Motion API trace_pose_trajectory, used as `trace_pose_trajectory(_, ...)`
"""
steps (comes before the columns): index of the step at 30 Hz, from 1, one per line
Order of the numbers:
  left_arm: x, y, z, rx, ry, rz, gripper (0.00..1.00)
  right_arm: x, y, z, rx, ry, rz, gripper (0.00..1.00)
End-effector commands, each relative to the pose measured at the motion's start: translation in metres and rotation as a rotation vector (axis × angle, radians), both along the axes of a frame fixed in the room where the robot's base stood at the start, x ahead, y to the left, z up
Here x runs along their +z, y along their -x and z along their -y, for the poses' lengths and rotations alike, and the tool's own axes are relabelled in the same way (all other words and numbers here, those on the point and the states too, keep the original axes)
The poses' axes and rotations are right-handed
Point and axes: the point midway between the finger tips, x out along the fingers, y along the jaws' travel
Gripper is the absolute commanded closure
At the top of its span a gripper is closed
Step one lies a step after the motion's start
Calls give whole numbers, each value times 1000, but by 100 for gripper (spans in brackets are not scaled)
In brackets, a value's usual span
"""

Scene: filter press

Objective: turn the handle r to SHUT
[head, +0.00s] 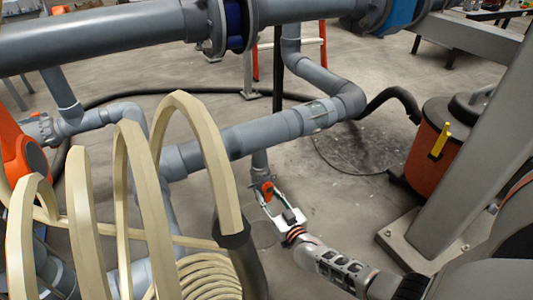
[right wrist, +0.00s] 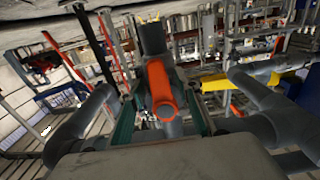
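The orange-red handle r (head: 267,188) sits on a grey valve at the lower end of a short vertical pipe, near the middle of the head view. In the right wrist view the handle (right wrist: 160,88) is large and central, its rounded end towards me. My right gripper (head: 281,206) reaches it from the lower right. In the wrist view its two fingers (right wrist: 160,120) stand apart, one on each side of the handle, with visible gaps. The gripper is open and holds nothing. Any SHUT marking is not readable. My left gripper is not in view.
A cream spiral hose (head: 130,200) fills the left foreground. A grey horizontal pipe (head: 262,133) runs just above the valve. An orange drum (head: 425,150) and a grey steel post (head: 465,150) stand at the right. Some bare floor lies between valve and post.

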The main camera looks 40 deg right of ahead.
Motion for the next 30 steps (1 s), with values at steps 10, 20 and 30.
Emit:
trace_pose_trajectory(10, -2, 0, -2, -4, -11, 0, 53, 0, 0, -2, 1, -40, 10, 100)
trace_pose_trajectory(20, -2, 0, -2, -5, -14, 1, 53, 4, -4, -14, 2, -340, 83, 100)
trace_pose_trajectory(30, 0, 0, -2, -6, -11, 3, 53, 13, -9, -25, 5, -646, 162, 100)
